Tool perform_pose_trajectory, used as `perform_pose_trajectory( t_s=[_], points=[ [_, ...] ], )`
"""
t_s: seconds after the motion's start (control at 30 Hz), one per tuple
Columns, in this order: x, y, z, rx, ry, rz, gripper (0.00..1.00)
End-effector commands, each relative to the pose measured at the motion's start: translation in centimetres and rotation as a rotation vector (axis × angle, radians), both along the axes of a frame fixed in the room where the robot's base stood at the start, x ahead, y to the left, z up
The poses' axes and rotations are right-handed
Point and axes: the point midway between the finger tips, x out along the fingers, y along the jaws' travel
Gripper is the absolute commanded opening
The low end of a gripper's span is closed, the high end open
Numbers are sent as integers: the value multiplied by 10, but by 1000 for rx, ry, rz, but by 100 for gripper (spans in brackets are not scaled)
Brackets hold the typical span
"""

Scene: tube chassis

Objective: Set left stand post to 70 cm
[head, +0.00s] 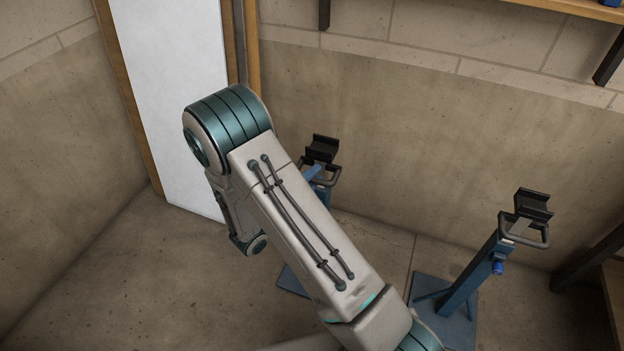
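Two blue stands with black V-shaped or saddle-like heads and dark handles stand on the concrete floor in the head view. The left stand (320,171) is largely hidden behind my arm. Its black head (322,147), part of its handle and a corner of its blue base (290,281) show. The right stand (470,277) shows its blue post, a blue knob (498,268), its black head (533,204) and its base. No height marks can be read on either post. My gripper is not in view; only my arm links show, crossing in front of the left stand.
A white panel (170,90) with wooden edging stands against the back wall. A wooden shelf (570,10) on dark brackets is at the upper right. A bench-like piece with a dark beam (590,258) is at the right edge. The floor at left (120,280) is clear.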

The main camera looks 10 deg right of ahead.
Motion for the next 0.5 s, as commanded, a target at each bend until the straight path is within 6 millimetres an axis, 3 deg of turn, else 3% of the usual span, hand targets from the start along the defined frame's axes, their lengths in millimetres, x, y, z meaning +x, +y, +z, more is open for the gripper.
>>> perform_pose_trajectory(
  t_s=[0.1,0.23,0.27,0.5],
  points=[
    [0,0,0,0,0,0,36],
    [0,0,0,0,0,-1,3],
    [0,0,0,0,0,-1,0],
    [0,0,3,0,0,-1,0]
  ],
)
